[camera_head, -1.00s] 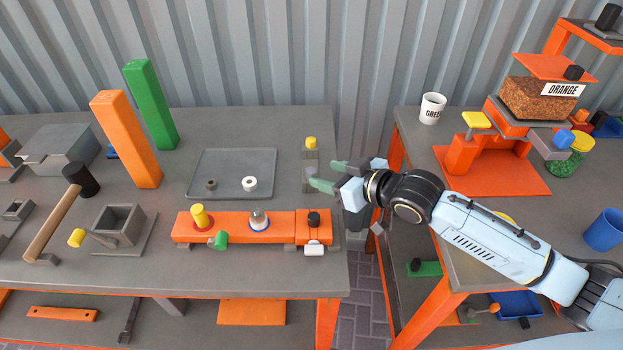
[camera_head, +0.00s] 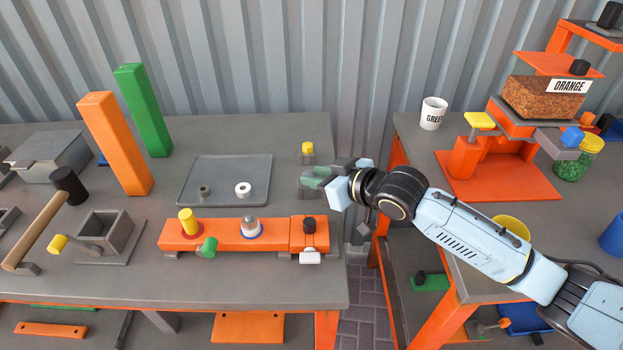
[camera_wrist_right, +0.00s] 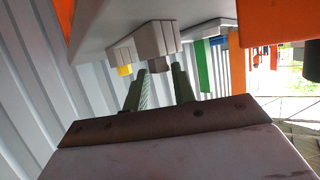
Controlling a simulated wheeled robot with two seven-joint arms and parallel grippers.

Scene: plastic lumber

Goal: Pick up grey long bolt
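The grey long bolt is hard to make out. A grey-brown piece (camera_wrist_right: 159,65) between my right fingertips in the right wrist view may be its head. Grey holder blocks (camera_wrist_right: 143,45) lie just beyond it. In the head view, the holder (camera_head: 307,160) stands at the bench's right end with a yellow-headed bolt (camera_head: 308,147) at its far end. My right gripper (camera_head: 313,179) has green fingers at the holder's near part, hiding much of it. In the wrist view the fingers are apart around the grey-brown piece; contact is unclear. My left gripper is not in view.
An orange bar (camera_head: 235,234) with several coloured bolts lies in front of the holder. A grey tray (camera_head: 225,198) with two small rings lies to the left. A gap separates this bench from the right bench, with a white cup (camera_head: 433,113) on it.

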